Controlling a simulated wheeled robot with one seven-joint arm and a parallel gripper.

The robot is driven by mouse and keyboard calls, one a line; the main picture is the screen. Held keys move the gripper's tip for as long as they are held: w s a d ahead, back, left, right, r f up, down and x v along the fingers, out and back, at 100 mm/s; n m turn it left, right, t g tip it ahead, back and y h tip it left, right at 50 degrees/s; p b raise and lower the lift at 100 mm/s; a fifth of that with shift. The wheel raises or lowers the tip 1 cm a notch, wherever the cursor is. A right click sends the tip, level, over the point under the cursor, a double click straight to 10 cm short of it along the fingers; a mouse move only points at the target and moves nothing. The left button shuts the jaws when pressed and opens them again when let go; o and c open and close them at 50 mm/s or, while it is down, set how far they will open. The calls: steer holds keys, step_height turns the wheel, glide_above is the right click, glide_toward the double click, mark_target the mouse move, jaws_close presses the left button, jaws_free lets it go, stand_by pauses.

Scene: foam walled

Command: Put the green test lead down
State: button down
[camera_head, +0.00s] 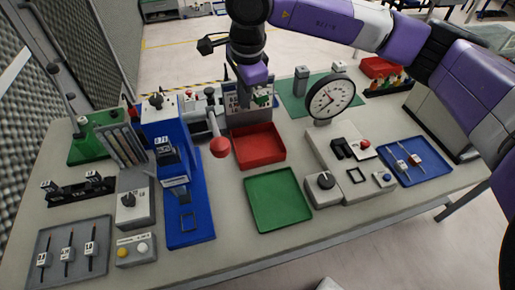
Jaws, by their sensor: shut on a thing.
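My gripper (259,92) is above the back middle of the table, behind the red tray. It is shut on a small green thing with a pale part, the green test lead (263,98). Only a little of the lead shows beside the fingers, and its lower end is hard to make out. It is too small to tell whether the lead touches the labelled panel (237,107) just behind and below it.
An empty red tray (281,157) and an empty green tray (279,228) lie mid-table. A round dial gauge (331,97) stands right of my gripper. A blue press (190,225) with a red-knobbed lever stands left. A blue tray (430,172) at right holds labelled items.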

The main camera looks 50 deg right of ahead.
mark_target(248, 154)
steer(key=shift+s+d+n, duration=0.1)
steer(key=shift+d+n, duration=0.3)
steer(key=shift+n, duration=0.7)
steer(key=shift+f, duration=0.35)
step_height(248, 154, down, 19)
steer(key=p, duration=0.4)
steer(key=shift+f, duration=0.2)
steer(key=shift+f, duration=0.1)
steer(key=shift+f+b, duration=0.1)
steer(key=shift+b, duration=0.2)
steer(key=c, duration=1.6)
jaws_free()
